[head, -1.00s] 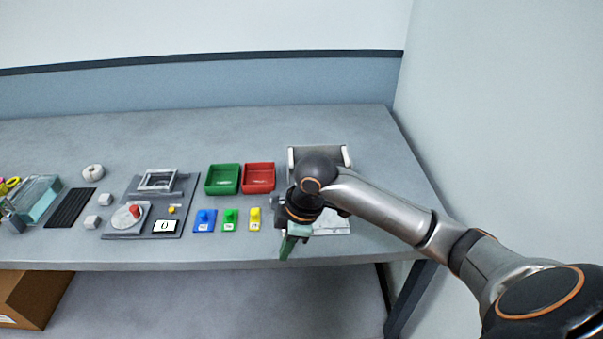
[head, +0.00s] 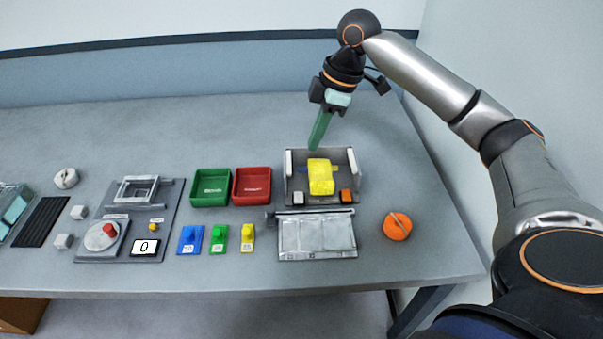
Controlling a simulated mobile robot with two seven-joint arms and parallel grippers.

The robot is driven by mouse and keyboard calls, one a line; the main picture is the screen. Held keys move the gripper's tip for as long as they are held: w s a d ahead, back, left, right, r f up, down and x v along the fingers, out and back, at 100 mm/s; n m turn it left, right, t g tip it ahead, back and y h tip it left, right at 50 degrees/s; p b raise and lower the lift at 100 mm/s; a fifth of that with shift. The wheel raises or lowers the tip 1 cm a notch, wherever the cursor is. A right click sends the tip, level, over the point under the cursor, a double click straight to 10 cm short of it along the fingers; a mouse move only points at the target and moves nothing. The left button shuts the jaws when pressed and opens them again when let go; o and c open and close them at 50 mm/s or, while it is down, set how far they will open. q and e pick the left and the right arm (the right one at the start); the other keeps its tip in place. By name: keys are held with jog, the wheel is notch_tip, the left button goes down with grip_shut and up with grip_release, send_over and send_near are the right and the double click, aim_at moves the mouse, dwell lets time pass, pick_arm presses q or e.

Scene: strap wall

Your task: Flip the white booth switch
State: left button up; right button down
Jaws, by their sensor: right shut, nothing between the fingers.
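The booth (head: 290,170) is a grey box at the right of the table, with its front panel (head: 316,235) lying flat toward me. A small white switch (head: 298,198) sits at the booth's front left, and an orange one (head: 346,196) at its front right. My left gripper is out of view.
Green (head: 211,187) and red (head: 252,185) trays are left of the booth. Blue (head: 190,240), green (head: 219,238) and yellow (head: 247,238) small blocks stand in front of them. The table's back is clear.

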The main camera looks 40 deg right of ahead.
dwell(0.4)
send_near(298, 194)
jog(key=x, duration=0.5)
jog(key=shift+w+a+b, duration=0.2)
jog(key=shift+a+b, duration=0.05)
jog(key=shift+b, duration=0.15)
jog(key=shift+f, duration=0.75)
jog(key=shift+p, duration=0.5)
jog(key=shift+f, duration=0.15)
